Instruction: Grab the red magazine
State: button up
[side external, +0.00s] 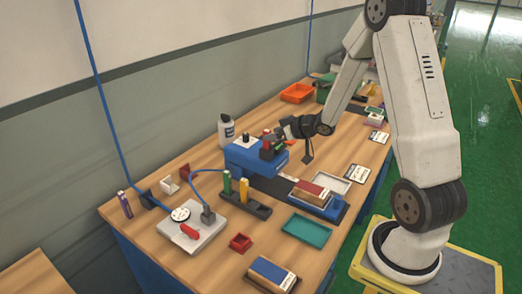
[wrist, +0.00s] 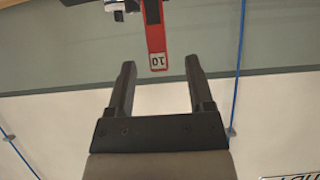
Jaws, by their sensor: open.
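A red strip-like piece marked "10" (wrist: 154,40), apparently the red magazine, hangs into the top of the wrist view. Its labelled end lies between the tips of my gripper (wrist: 158,68), with a gap on both sides. My gripper is open and empty. In the side view my gripper (side external: 283,134) is at the blue machine (side external: 243,158), next to a small red part (side external: 267,153) on its top right. My gripper's dark fingers partly hide this area, so I cannot tell how close they are to touching it.
A blue cable hangs at left.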

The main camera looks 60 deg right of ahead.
aim_at(264, 134)
jog(key=shift+w, duration=0.1)
jog(key=shift+x, duration=2.55)
jog(key=shift+r, duration=0.1)
grip_shut()
